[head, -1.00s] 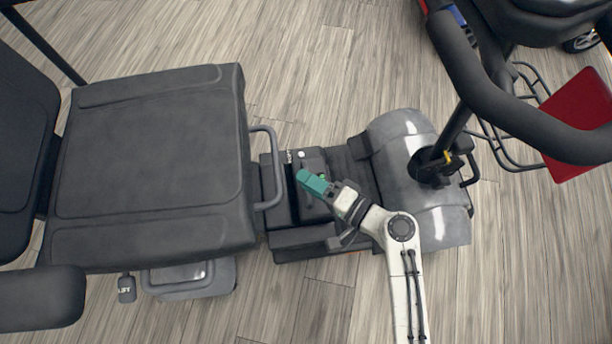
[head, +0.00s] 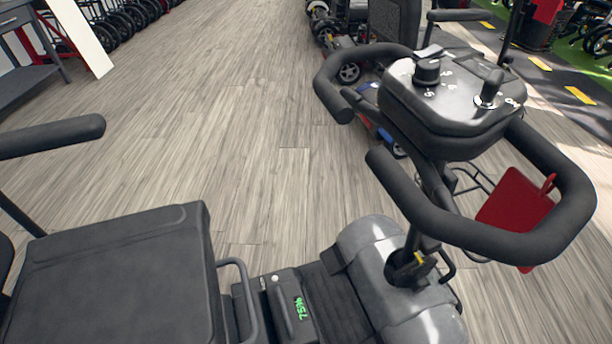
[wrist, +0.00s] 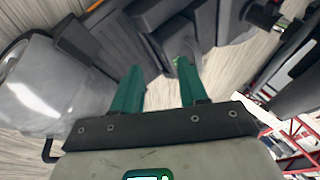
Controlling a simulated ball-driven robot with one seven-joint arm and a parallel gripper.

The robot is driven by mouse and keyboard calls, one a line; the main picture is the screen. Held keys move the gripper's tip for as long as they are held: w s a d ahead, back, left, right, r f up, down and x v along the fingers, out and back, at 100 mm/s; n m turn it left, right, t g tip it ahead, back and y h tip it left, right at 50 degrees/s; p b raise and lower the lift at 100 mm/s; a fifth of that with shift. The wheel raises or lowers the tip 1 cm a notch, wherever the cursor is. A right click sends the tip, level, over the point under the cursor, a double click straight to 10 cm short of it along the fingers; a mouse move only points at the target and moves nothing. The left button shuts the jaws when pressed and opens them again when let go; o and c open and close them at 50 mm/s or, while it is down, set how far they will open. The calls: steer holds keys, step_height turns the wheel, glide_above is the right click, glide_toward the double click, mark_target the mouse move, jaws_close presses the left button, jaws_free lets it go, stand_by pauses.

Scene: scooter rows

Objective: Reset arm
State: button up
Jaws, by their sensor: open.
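My gripper (wrist: 158,88) shows in the wrist view with its two green fingers spread apart and nothing between them. It points toward the scooter's dark footboard parts (wrist: 145,30). My arm and gripper do not show in the head view now. The scooter fills the near part of the head view, with its black seat (head: 110,275) at left and its tiller with handlebar (head: 480,235) at right. A battery box with a green 75% display (head: 300,308) sits at the footboard between them.
A red tag or pouch (head: 513,205) hangs at the handlebar. Another scooter (head: 395,40) stands behind. A grey table (head: 30,55) and rows of wheels (head: 125,15) are at the far left. The wood floor (head: 230,110) beyond the seat is clear.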

steer(key=s+d+r+m+g+h+p, duration=0.1)
steer(key=s+d+r+h, duration=0.2)
steer(key=s+d, duration=0.3)
steer(key=s+d+r+g+h, duration=0.1)
steer(key=s+d+r+h, duration=0.2)
steer(key=d, duration=0.5)
step_height(320, 180, up, 28)
steer(key=p, duration=2.8)
steer(key=shift+s+a+f+p, duration=0.15)
steer(key=shift+a+p, duration=0.1)
steer(key=shift+p, duration=0.15)
